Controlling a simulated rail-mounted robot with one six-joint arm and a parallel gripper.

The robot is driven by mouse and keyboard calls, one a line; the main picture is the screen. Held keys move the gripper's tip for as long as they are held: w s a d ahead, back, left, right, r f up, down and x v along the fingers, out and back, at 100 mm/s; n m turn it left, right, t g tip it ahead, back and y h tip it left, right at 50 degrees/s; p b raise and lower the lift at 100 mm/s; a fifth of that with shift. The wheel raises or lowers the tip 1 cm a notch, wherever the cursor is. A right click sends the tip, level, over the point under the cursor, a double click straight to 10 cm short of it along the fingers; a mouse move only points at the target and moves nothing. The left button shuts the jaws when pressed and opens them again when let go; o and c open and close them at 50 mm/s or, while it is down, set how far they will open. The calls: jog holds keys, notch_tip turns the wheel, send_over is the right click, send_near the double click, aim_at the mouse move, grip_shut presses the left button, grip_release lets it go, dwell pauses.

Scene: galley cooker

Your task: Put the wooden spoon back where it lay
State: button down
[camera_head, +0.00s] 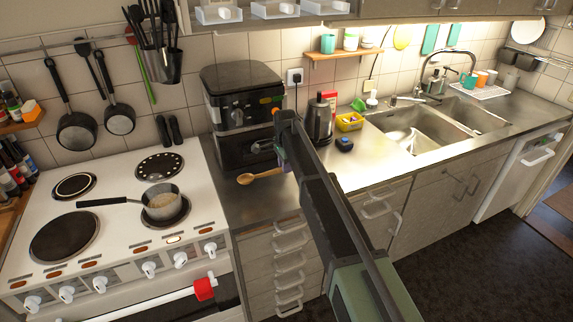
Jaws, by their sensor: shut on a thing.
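The wooden spoon (262,175) is at the steel counter just in front of the black coffee machine, with its bowl to the left and its handle to the right. My gripper (286,164) is at the handle end of the spoon and shut on it. My arm hides part of the gripper, and the fingertips are small and hard to make out. I cannot tell whether the spoon touches the counter or is held just above it. A saucepan (161,201) with light-coloured contents stands on the front right hob plate of the white cooker (110,235), its black handle pointing left.
The coffee machine (241,112) stands close behind the spoon. A kettle (319,122), a yellow basket (349,122) and a small dark object (344,144) are right of my arm. The steel counter (245,207) is clear in front of the spoon. A double sink (415,130) lies further right.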

aim_at(286, 186)
notch_tip(286, 186, down, 6)
jog(key=b, duration=0.5)
jog(key=shift+f+b, duration=0.6)
jog(key=c, duration=0.9)
grip_release()
